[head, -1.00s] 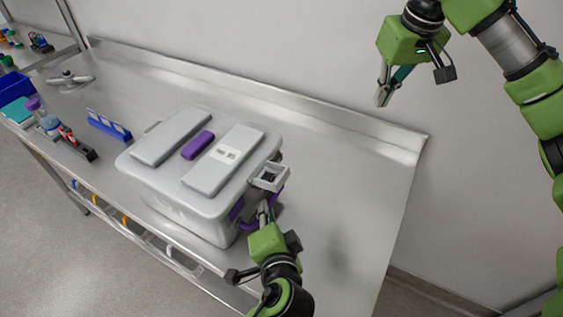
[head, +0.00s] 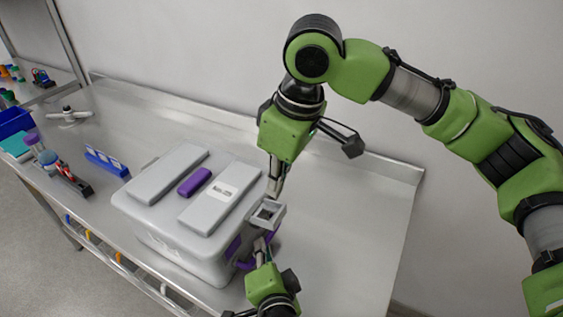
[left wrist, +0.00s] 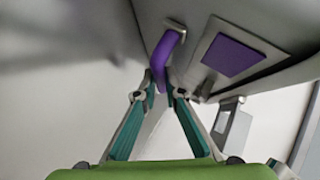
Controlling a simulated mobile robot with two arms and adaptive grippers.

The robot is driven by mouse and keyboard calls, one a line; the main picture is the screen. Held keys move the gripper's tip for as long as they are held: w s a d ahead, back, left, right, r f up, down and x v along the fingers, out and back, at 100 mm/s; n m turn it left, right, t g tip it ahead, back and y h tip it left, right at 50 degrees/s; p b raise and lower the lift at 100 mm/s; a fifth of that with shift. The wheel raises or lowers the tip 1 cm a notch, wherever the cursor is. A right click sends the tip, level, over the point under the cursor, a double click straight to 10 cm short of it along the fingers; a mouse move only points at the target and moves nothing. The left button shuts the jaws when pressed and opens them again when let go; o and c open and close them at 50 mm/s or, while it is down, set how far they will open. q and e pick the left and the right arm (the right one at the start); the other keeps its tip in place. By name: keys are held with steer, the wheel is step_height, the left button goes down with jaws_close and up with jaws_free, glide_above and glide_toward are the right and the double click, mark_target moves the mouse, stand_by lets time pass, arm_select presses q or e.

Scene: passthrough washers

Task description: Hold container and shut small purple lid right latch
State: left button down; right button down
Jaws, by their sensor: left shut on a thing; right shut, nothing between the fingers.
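The grey container (head: 150,225) has a grey lid (head: 221,170) with a small purple piece (head: 195,181) between two raised panels. A grey frame-like latch (head: 267,214) sticks out from the container's right side. My left gripper (head: 262,246) is shut on the purple handle (left wrist: 164,56) on that side, below the latch; a purple square (left wrist: 230,56) is beside the handle in the left wrist view. My right gripper (head: 273,191) points down, shut and empty, just above the latch by the lid's right edge. I cannot tell whether it touches the latch.
The container stands on a metal table (head: 345,215) with a raised back edge. A blue rack (head: 106,162), a teal box (head: 17,147), a blue bin (head: 14,121) and small tools lie to the left. The table is clear to the right.

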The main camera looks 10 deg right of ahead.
mark_target(279, 214)
steer(key=shift+s+d+f, duration=0.1)
steer(key=shift+f, duration=1.15)
steer(key=shift+d+f, duration=0.1)
steer(key=shift+f, duration=1.15)
steer(key=shift+f, duration=0.1)
steer(key=shift+s+d+f+t+y, duration=0.2)
steer(key=shift+d+f+t+y, duration=0.1)
steer(key=shift+y, duration=0.2)
steer(key=shift+f, duration=0.15)
steer(key=shift+w+a+f+t+y, duration=0.1)
steer(key=shift+f+t+y, duration=0.75)
steer(key=shift+f+y, duration=0.8)
steer(key=shift+w+a+f+t+y, duration=0.15)
steer(key=shift+f+t+y, duration=0.8)
steer(key=shift+f, duration=1.25)
steer(key=shift+s+a+f+t+y, duration=0.1)
steer(key=shift+f+t+y, duration=0.7)
steer(key=shift+f+y, duration=0.9)
steer(key=shift+w+f+h, duration=0.1)
steer(key=shift+f+h, duration=0.2)
